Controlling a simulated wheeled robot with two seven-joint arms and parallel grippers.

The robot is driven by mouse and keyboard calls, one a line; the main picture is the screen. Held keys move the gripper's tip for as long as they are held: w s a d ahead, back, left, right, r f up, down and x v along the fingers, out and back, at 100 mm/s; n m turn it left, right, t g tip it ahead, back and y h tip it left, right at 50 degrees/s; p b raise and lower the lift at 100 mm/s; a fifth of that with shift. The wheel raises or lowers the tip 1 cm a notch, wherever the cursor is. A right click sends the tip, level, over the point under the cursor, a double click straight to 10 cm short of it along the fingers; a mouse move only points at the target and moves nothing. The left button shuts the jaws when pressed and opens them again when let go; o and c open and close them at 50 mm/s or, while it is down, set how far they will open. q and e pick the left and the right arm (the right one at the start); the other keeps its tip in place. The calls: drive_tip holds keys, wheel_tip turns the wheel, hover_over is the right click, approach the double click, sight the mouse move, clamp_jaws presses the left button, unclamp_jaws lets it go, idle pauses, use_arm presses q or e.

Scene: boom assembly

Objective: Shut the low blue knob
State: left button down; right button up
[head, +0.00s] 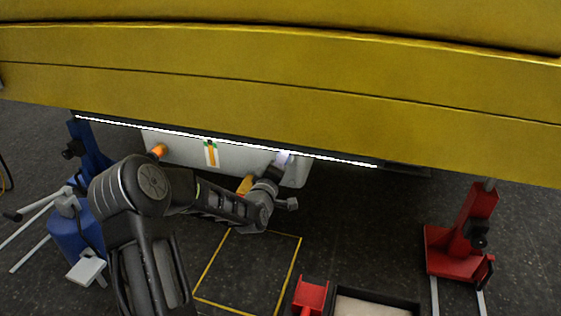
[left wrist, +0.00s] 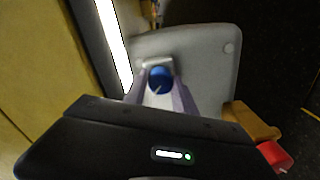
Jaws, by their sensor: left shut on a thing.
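The low blue knob (left wrist: 160,76) shows in the left wrist view, on a pale mount at the edge of a grey panel (left wrist: 205,55). My left gripper (left wrist: 160,88) has a finger on each side of the knob and is shut on it. In the head view my left arm reaches under the yellow boom (head: 300,85), and the left gripper (head: 283,159) is at the right end of the grey panel (head: 185,150). The knob is hidden there. My right gripper is in neither view.
An orange knob (head: 158,151) and a yellow handle (head: 211,154) are on the panel's left part. A lit strip (head: 230,141) runs along the boom's underside. A blue stand (head: 80,225) and a red stand (head: 465,240) flank the floor. A tray (head: 375,305) lies at the front.

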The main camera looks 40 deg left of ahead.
use_arm(q)
drive_tip(key=n+p, duration=0.4)
drive_tip(key=n, duration=1.2)
drive_tip(key=shift+f+n+p, duration=0.1)
drive_tip(key=shift+n+p, duration=0.2)
drive_tip(key=shift+p, duration=0.1)
drive_tip(key=c, duration=1)
unclamp_jaws()
drive_tip(key=shift+s+t, duration=0.15)
drive_tip(key=shift+t, duration=0.15)
